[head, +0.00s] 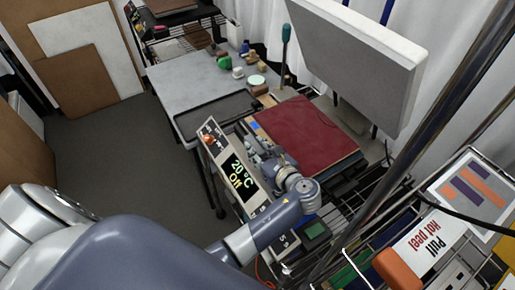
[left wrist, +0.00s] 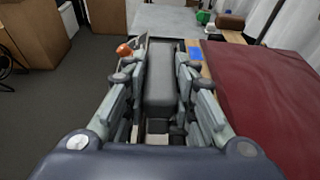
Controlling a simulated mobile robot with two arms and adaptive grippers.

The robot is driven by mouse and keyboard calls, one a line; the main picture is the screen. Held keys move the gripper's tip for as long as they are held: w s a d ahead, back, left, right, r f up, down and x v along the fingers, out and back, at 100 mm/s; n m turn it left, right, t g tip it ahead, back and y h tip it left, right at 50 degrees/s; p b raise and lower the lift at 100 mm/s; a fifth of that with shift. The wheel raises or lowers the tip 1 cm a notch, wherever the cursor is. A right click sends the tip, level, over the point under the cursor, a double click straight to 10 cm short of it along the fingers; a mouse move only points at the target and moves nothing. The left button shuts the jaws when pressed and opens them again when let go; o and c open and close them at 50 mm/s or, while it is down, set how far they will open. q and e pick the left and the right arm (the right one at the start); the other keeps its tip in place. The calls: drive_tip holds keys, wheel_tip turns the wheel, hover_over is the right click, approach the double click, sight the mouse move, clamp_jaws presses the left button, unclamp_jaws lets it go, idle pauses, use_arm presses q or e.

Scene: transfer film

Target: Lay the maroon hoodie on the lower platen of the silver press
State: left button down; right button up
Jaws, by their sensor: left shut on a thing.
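The maroon hoodie (head: 300,133) lies flat as a dark red sheet on top of the lower part of the silver press, and covers most of the platen under it. It also fills the right of the left wrist view (left wrist: 265,95). The press's thick grey upper plate (head: 350,62) stands raised at the back right. My left gripper (head: 258,150) is beside the hoodie's left edge, near the press's control box (head: 235,172). In the left wrist view its fingers (left wrist: 160,85) are around a dark grey bar (left wrist: 160,75); the hoodie is outside them. My right gripper is not in view.
The control box reads 20 °C and Off. A grey table (head: 195,80) with small coloured items stands behind at the left. A wire rack with signs (head: 432,240) is at the right. Open floor (head: 110,140) lies at the left.

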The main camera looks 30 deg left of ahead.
use_arm(q)
drive_tip(key=shift+f, duration=0.15)
drive_tip(key=c, duration=1.2)
unclamp_jaws()
drive_tip(key=shift+c, duration=0.2)
drive_tip(key=shift+f, duration=0.1)
drive_tip(key=v, duration=0.7)
drive_tip(key=shift+s+d+r, duration=0.15)
drive_tip(key=shift+d+r, duration=0.1)
